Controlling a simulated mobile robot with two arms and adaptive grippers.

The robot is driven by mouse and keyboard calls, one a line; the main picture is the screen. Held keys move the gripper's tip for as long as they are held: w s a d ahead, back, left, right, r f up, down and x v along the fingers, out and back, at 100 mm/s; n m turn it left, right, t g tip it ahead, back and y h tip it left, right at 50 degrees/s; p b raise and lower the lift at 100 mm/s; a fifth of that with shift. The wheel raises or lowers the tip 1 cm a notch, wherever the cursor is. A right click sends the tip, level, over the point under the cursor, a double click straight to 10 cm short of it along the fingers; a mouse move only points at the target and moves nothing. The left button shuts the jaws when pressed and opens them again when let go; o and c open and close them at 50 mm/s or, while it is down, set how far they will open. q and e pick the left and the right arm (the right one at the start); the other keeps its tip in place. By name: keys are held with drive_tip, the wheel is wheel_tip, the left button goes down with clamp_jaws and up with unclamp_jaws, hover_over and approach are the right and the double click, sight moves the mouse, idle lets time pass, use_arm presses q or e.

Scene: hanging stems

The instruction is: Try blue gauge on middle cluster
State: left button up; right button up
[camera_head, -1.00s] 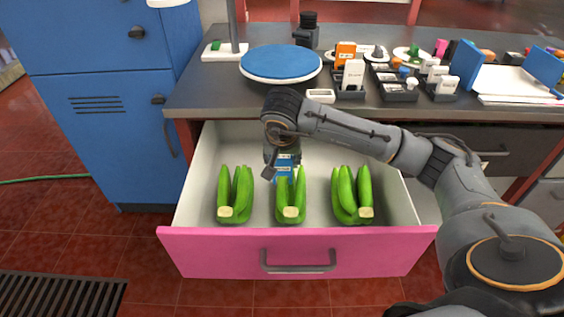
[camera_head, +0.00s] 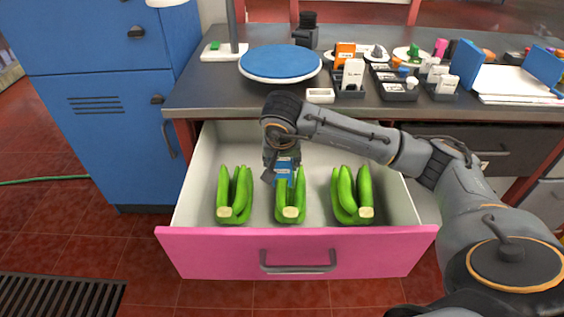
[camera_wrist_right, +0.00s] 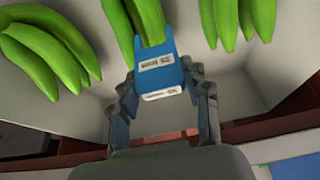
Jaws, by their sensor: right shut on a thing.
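The blue gauge (camera_head: 282,170) has white labels and is held in the drawer at the back end of the middle green banana cluster (camera_head: 291,208). My right gripper (camera_head: 281,164) is shut on the gauge; in the wrist view its fingers (camera_wrist_right: 162,92) grip the gauge (camera_wrist_right: 161,70) from both sides. The gauge's notched end meets the tips of the middle cluster (camera_wrist_right: 146,18), with fruit showing in the notch. I cannot tell whether they touch. My left gripper is not in view.
A left cluster (camera_head: 235,195) and a right cluster (camera_head: 351,195) lie on either side in the open pink-fronted drawer (camera_head: 200,252). The counter (camera_head: 215,92) above holds a blue round plate (camera_head: 280,62) and several small trays. A blue cabinet (camera_head: 105,100) stands left.

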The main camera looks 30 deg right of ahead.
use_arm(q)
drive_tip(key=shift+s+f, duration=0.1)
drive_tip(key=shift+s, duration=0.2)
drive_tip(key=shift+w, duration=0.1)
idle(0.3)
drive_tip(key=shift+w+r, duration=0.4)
use_arm(e)
drive_tip(key=shift+f, duration=0.15)
drive_tip(key=shift+f, duration=0.1)
use_arm(q)
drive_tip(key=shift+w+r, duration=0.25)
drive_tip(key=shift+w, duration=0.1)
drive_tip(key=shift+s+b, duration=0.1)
drive_tip(key=shift+b, duration=0.2)
use_arm(e)
drive_tip(key=shift+f, duration=0.1)
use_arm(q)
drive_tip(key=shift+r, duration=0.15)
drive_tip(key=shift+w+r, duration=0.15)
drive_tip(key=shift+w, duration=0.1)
